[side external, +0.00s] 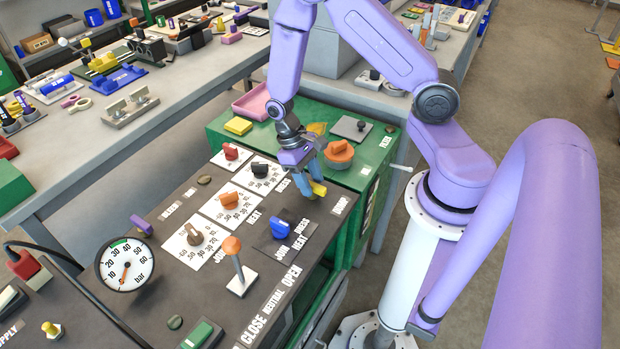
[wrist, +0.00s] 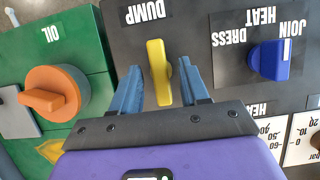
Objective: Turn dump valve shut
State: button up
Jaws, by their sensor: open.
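The dump valve has a yellow bar handle (wrist: 158,73) beside the DUMP label (wrist: 146,14) on the dark panel. In the wrist view the handle runs nearly straight up the picture, leaning slightly. My gripper (wrist: 160,80) is open, with one blue finger on each side of the handle and a visible gap to both. In the side view my gripper (side external: 314,180) is low over the panel's right end, and the yellow handle (side external: 319,188) shows partly at its fingers. I cannot tell how far down the fingers reach beside the handle.
A blue selector knob (wrist: 270,60) marked DRESS, HEAT and JOIN sits right of the handle in the wrist view. An orange OIL knob (wrist: 55,94) is on the green box at left. An orange-topped lever (side external: 233,247) and a pressure gauge (side external: 125,266) stand further along the panel.

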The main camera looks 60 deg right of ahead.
grip_shut()
jog(key=shift+n, duration=0.4)
jog(key=n+h, duration=0.1)
jog(key=n, duration=0.3)
jog(key=shift+a+h, duration=0.2)
jog(key=shift+h, duration=0.2)
jog(key=n+t+h, duration=0.1)
jog(key=n, duration=0.3)
jog(key=shift+s+a+n, duration=0.1)
jog(key=shift+n, duration=0.2)
jog(key=n+t+h, duration=0.1)
jog(key=n, duration=0.3)
jog(key=shift+t, duration=0.4)
jog(key=shift+s+a+n+t+h, duration=0.15)
jog(key=shift+n+t, duration=0.25)
jog(key=shift+n, duration=0.7)
jog(key=shift+d+n+t+h, duration=0.15)
jog(key=shift+n+t, duration=0.25)
jog(key=shift+n, duration=0.7)
jog(key=shift+a, duration=0.1)
grip_release()
